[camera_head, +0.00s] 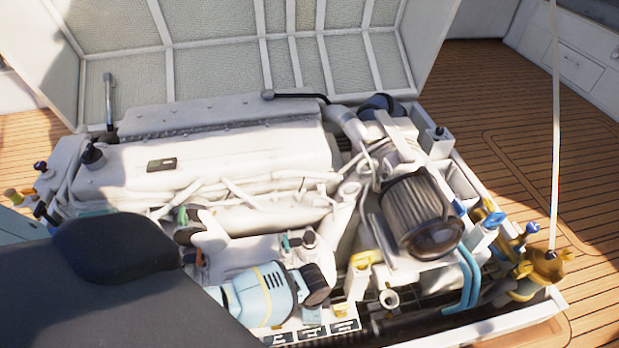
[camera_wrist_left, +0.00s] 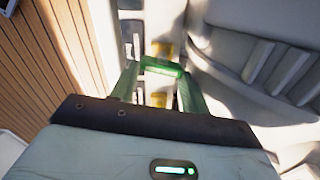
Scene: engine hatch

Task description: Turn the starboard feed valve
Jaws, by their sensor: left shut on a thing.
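My left gripper (camera_wrist_left: 160,80) shows in the left wrist view, with its two green fingers reaching away from the pale body. It is shut on a bright green bar-shaped handle (camera_wrist_left: 163,67) between the fingertips. A yellow part (camera_wrist_left: 162,49) shows just beyond the fingers, and another yellow part (camera_wrist_left: 158,99) between them. No marking readable here tells whether the handle is the starboard feed valve. In the head view my dark left arm (camera_head: 120,290) covers the lower left, and I cannot make out the fingers there. My right gripper is in neither view.
The white engine (camera_head: 215,165) fills the hatch, with a raised lid (camera_head: 240,50) behind. A light blue cylinder (camera_head: 262,296) and a dark ribbed filter (camera_head: 418,212) stand close by. Black labels (camera_head: 312,331) line the front edge. Wooden deck (camera_head: 505,90) is clear at right.

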